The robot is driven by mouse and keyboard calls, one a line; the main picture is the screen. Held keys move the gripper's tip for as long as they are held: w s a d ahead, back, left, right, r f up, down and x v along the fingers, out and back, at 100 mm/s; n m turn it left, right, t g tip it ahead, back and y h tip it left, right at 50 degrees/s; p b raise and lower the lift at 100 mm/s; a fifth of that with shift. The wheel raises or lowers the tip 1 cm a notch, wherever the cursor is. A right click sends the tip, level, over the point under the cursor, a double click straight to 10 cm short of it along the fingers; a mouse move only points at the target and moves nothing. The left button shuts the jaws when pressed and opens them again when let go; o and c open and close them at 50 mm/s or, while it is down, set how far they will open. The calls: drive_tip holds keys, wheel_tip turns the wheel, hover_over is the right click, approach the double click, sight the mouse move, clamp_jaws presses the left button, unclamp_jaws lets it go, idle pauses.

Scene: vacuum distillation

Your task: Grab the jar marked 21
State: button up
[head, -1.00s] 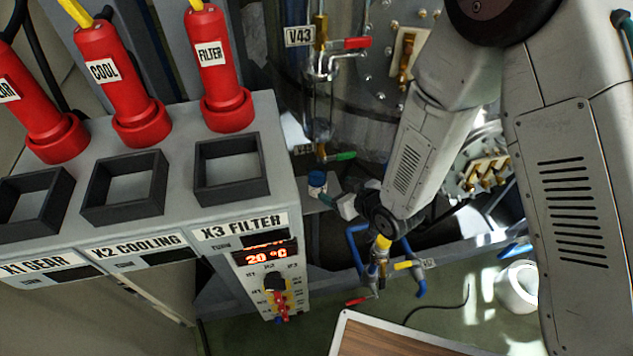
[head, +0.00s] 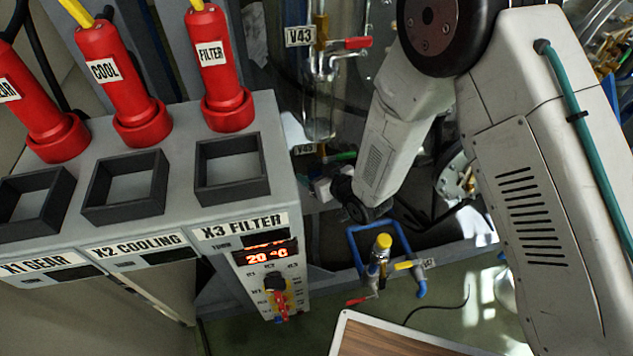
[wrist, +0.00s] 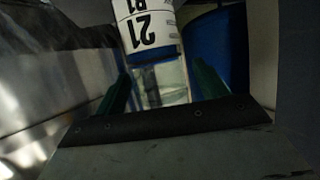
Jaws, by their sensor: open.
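The jar marked 21 (wrist: 150,30) shows in the wrist view at the top centre, with its white label upside down and clear glass below the label in the picture. My gripper (wrist: 162,88) is open, its two green fingers one on each side of the jar's glass part. I cannot tell whether either finger touches it. In the head view my gripper and wrist are at the shelf below valve V43, where they mostly hide the jar.
The control cabinet with the X3 FILTER panel (head: 240,226) is to the left. A blue-handled valve with a yellow cap (head: 383,242) is close below my wrist. A blue surface (wrist: 215,45) is behind the jar.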

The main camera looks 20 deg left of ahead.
drive_tip(key=c, duration=1.3)
drive_tip(key=shift+r, duration=0.15)
